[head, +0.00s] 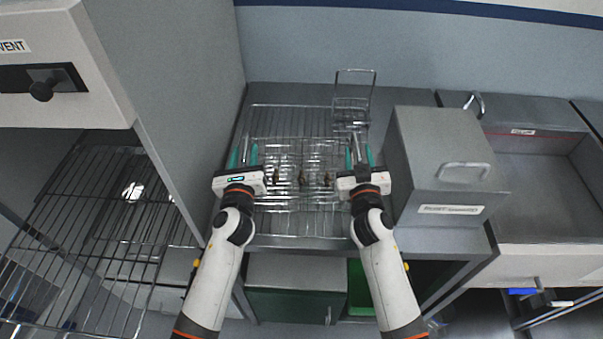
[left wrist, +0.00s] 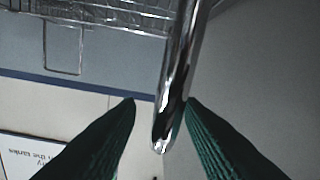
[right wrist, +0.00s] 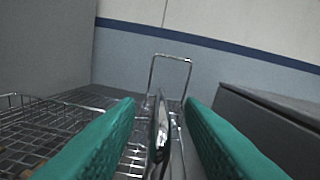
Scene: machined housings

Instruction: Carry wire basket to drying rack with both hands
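The wire basket (head: 286,150) holds several small brown parts and sits between my two grippers, over a larger wire grid (head: 290,222) that looks like the drying rack. My left gripper (head: 243,153) is open, with its green fingers apart on either side of a shiny metal handle bar; the bar also shows in the left wrist view (left wrist: 180,70). My right gripper (head: 359,155) is open around a similar bar at the basket's right side, seen in the right wrist view (right wrist: 160,140). Gaps show beside both bars. I cannot tell whether the basket touches the grid.
A smaller wire holder with a tall loop (head: 354,88) stands behind the right gripper. A grey lidded box (head: 440,150) stands close on the right, with a sink (head: 545,175) beyond. A grey cabinet wall (head: 180,90) and a wire shelf (head: 85,240) are on the left.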

